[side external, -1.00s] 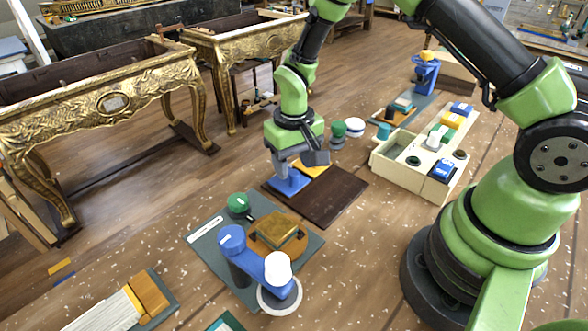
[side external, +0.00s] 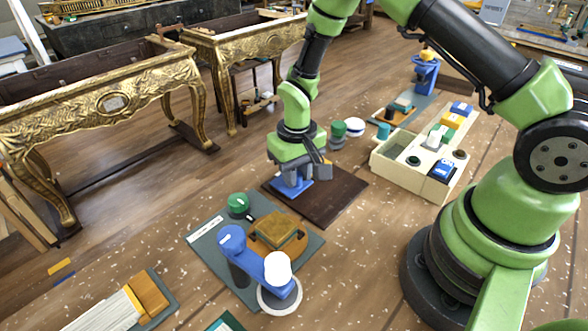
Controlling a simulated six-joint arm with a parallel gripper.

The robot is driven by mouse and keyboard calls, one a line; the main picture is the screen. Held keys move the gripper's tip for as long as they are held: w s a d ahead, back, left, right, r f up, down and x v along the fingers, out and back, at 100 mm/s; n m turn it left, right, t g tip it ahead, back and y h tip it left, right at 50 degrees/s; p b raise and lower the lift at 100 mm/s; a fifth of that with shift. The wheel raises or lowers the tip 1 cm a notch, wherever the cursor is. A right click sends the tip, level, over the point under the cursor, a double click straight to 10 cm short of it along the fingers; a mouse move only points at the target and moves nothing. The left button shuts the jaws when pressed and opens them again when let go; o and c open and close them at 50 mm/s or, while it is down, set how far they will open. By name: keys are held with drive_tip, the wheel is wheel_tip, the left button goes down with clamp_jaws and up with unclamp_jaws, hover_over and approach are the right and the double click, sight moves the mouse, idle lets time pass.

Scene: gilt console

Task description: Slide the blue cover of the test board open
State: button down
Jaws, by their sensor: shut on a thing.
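The test board (side external: 335,196) is a dark brown plate lying flat on the wooden floor, left of the arm's base. The blue cover (side external: 301,187) lies at the board's left part. My gripper (side external: 291,181) points down over it, shut at the cover, its fingertips low against the blue. The gripper body and wrist hide most of the cover's far side and whatever it grips there. The yellow area seen earlier beside the cover is now mostly or wholly hidden, so how far the cover stands open cannot be told.
A grey mat (side external: 212,238) in front carries a blue-armed stand (side external: 262,262) and an orange block piece (side external: 277,232). A cream box (side external: 398,166) stands to the right, and green-topped and white-topped pieces (side external: 338,130) behind. Speckled floor is free left of the board.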

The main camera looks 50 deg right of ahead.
drive_tip(key=s, duration=0.8)
drive_tip(key=shift+s, duration=0.25)
drive_tip(key=c, duration=0.9)
unclamp_jaws()
drive_tip(key=shift+c, duration=0.2)
drive_tip(key=shift+w, duration=0.1)
drive_tip(key=shift+r, duration=0.55)
wheel_tip(320, 180, up, 9)
